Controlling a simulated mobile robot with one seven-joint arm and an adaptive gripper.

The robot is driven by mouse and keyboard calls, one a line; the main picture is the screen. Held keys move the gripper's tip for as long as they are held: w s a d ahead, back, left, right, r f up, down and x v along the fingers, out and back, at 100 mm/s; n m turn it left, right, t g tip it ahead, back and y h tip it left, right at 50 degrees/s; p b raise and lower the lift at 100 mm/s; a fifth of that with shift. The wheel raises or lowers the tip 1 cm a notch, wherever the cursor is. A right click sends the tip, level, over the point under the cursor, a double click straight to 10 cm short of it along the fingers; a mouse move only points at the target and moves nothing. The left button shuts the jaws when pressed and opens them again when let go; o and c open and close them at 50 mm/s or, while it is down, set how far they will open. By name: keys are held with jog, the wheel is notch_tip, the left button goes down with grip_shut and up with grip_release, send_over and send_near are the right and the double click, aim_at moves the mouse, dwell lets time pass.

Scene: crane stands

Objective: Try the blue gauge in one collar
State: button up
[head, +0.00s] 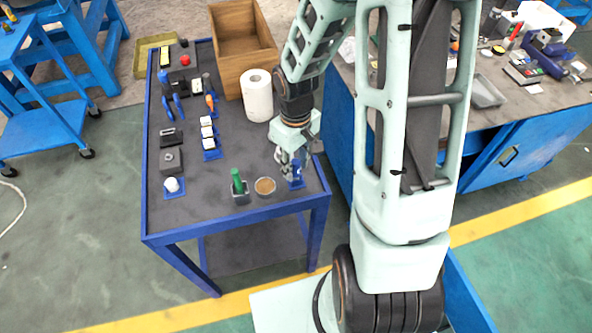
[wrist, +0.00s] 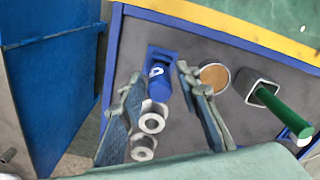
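The blue gauge (wrist: 158,88) shows in the wrist view as a blue cylinder with a white mark, at a blue holder (wrist: 163,52) near the table edge. It also shows in the head view (head: 297,169), partly behind my gripper (head: 288,158). My gripper (wrist: 158,76) is open, its fingertips on either side of the gauge with a gap visible; I cannot tell whether they touch it. Two grey ring collars (wrist: 152,123) (wrist: 143,148) appear between the fingers in the wrist view, closer to the palm. The gripper hides them in the head view.
A green gauge (head: 237,178) stands in a square grey block, beside a round brown-topped disc (head: 265,186). A paper roll (head: 257,95), a wooden box (head: 240,75) and small white blocks (head: 207,132) are farther back. The table middle is mostly clear.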

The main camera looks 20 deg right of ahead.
grip_shut()
jog(key=shift+r, duration=0.15)
jog(key=shift+r+p, duration=2.3)
jog(key=shift+r, duration=0.3)
